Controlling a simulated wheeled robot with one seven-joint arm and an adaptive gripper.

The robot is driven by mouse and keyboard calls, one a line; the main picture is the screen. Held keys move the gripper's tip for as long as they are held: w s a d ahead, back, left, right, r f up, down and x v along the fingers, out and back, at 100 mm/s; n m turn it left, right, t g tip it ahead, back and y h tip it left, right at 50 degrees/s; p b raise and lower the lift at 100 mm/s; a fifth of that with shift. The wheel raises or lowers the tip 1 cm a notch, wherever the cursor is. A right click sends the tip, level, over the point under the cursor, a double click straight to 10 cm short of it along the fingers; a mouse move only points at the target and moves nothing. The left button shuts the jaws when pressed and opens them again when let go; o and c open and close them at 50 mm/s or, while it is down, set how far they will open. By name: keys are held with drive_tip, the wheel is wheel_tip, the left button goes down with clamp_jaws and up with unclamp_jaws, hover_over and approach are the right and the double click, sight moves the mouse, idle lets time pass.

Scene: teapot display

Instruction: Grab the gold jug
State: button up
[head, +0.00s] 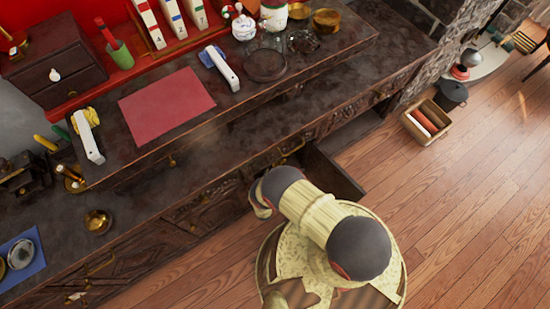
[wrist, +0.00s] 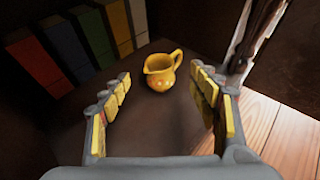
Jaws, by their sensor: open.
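The gold jug (wrist: 160,74) shows in the wrist view. It stands upright on a dark surface, with its handle toward the upper right. My gripper (wrist: 161,85) is open, with yellow-padded fingers on the left and right. The jug lies between and a little beyond the fingertips, and I see no contact. In the head view my arm reaches down to the front of the dark cabinet, by an open drawer or compartment (head: 335,172). The gripper's fingers and the jug are hidden there.
Books or binders (wrist: 62,48) stand along the left and back of the dark space in the wrist view. A dark edge (wrist: 262,35) rises at the right, with wooden floor (wrist: 285,135) beyond. The cabinet top holds a red mat (head: 165,105) and a small brass bowl (head: 98,222).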

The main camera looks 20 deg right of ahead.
drive_tip(key=shift+b+x, duration=0.45)
drive_tip(key=shift+x, duration=0.7)
drive_tip(key=b+x, duration=0.2)
drive_tip(key=x, duration=0.3)
drive_tip(key=shift+w+d, duration=0.2)
drive_tip(key=shift+w, duration=0.2)
drive_tip(key=shift+c, duration=1.1)
drive_tip(key=c, duration=1.1)
